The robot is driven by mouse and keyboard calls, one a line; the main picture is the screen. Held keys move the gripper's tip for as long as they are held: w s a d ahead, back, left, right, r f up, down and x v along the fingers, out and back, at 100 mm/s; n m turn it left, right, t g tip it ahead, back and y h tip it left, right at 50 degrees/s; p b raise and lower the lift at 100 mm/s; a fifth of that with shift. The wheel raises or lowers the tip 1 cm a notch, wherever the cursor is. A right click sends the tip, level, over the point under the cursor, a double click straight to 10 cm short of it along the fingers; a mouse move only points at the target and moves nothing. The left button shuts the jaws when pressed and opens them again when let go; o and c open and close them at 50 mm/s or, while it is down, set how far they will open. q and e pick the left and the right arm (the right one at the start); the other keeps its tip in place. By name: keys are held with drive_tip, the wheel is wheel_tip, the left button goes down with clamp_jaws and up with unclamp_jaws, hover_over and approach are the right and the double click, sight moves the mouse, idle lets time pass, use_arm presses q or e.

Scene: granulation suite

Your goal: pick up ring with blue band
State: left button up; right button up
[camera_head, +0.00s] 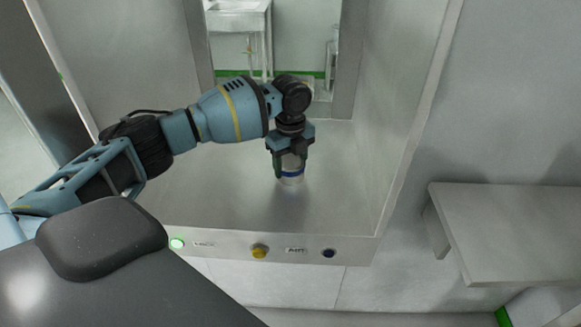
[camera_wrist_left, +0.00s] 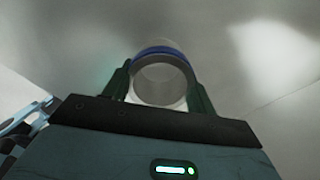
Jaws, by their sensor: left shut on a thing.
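The ring with the blue band (camera_head: 291,173) is a short pale grey cylinder on the metal floor of the open chamber. My left gripper (camera_head: 291,160) comes down on it from above and is shut on it, one finger on each side. In the left wrist view the ring (camera_wrist_left: 160,80) shows its round open top and blue band between the two fingers of the left gripper (camera_wrist_left: 162,88). I cannot tell whether its lower edge touches the floor. My right gripper is not in view.
The chamber floor (camera_head: 220,200) around the ring is bare, with walls at left and right. Its front edge carries a green light (camera_head: 177,243), a yellow button (camera_head: 260,251) and a dark button (camera_head: 328,253). A grey table (camera_head: 510,225) stands at right.

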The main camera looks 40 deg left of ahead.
use_arm(q)
wheel_tip(320, 180, up, 10)
drive_tip(key=p, duration=0.3)
drive_tip(key=shift+p, duration=0.3)
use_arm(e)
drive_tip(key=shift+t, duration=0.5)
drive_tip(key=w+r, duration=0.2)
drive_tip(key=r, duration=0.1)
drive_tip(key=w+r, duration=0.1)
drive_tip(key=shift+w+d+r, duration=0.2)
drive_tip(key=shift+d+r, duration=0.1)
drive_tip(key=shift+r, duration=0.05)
use_arm(q)
drive_tip(key=shift+d, duration=0.1)
